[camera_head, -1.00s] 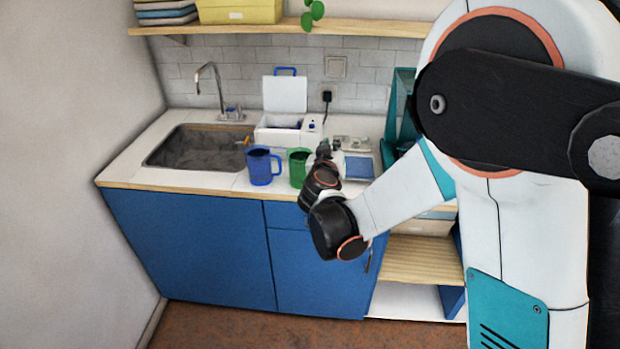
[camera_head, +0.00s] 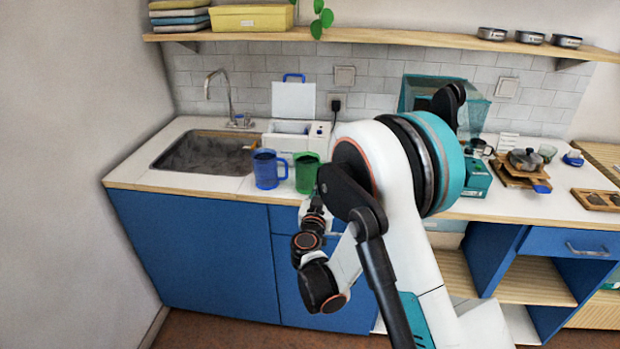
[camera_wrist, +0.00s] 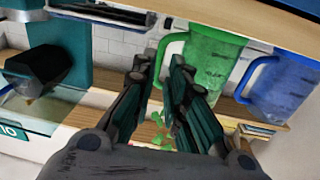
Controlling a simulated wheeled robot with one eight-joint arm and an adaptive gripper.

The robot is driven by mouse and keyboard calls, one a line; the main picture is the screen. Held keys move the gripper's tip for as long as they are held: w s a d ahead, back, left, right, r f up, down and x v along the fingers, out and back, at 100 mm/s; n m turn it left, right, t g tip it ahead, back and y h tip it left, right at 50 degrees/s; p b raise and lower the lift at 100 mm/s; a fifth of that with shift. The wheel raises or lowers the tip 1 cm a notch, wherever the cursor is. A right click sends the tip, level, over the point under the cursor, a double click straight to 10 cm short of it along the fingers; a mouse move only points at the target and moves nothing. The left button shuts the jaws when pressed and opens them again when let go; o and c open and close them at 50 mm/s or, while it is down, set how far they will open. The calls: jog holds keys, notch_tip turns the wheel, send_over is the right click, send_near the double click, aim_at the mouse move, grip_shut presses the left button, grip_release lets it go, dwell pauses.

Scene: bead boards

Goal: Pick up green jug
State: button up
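The green jug (camera_head: 306,174) stands on the white counter, right of the blue jug (camera_head: 267,170). In the wrist view the green jug (camera_wrist: 213,62) appears upside down, with its handle on its left side. My gripper (camera_wrist: 158,75) is open there, and the handle shows around the gap between its fingertips. I cannot tell whether the fingers touch it. In the head view my gripper (camera_head: 318,200) is near the counter's front edge, close to the green jug's lower right, partly hidden by my wrist.
The blue jug (camera_wrist: 285,85) is close beside the green one. A sink (camera_head: 205,153) lies to the left. A white box with an open lid (camera_head: 293,100) stands behind the jugs. Pans on a wooden board (camera_head: 520,176) are at the right. A shelf (camera_head: 400,37) runs above.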

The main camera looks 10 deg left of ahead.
jog(key=w, duration=0.2)
jog(key=w+b, duration=0.1)
jog(key=w, duration=0.1)
jog(key=w+b, duration=0.1)
jog(key=w, duration=0.1)
jog(key=shift+d+r, duration=0.1)
jog(key=shift+d, duration=0.25)
jog(key=shift+w+r, duration=0.1)
grip_shut()
jog(key=shift+r, duration=0.1)
